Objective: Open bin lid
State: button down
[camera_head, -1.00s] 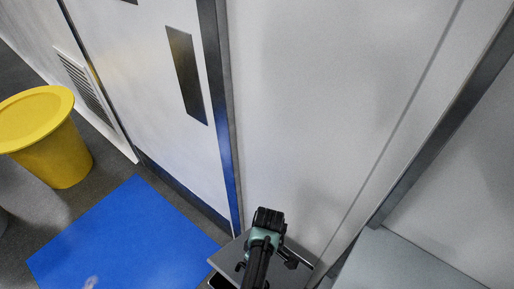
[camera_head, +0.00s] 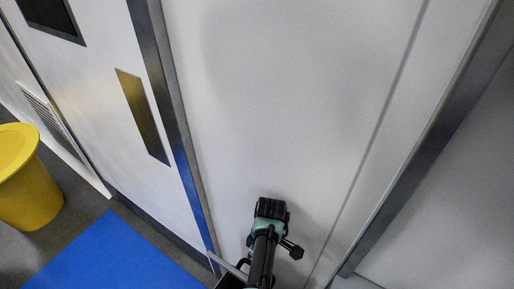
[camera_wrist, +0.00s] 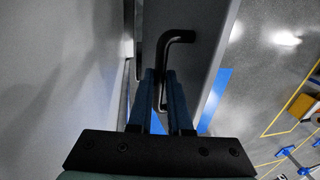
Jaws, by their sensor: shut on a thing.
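The bin lid (camera_wrist: 205,45) is a grey panel, seen steeply from the side in the wrist view. A bent black bar handle (camera_wrist: 180,36) stands out from it. My gripper (camera_wrist: 161,76) is shut on this handle, with its two blue fingers on either side of the bar. In the head view a thin grey edge of the lid (camera_head: 229,265) shows left of my arm, tilted up. My fingers are hidden behind my wrist there, and the bin body is mostly out of sight.
A white wall panel (camera_head: 290,110) stands close behind my gripper. A door (camera_head: 95,100) with a metal plate is to its left. A blue mat (camera_head: 110,260) lies on the floor, and a yellow tub (camera_head: 28,190) stands at the far left.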

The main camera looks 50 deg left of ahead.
jog(key=shift+s+d+f, duration=0.15)
jog(key=shift+f, duration=0.2)
jog(key=c, duration=0.8)
grip_release()
jog(key=shift+c, duration=0.2)
jog(key=shift+r, duration=0.15)
jog(key=shift+w+r, duration=0.2)
jog(key=shift+r, duration=0.4)
notch_tip(320, 180, up, 9)
jog(key=p, duration=0.1)
jog(key=shift+s+f, duration=0.15)
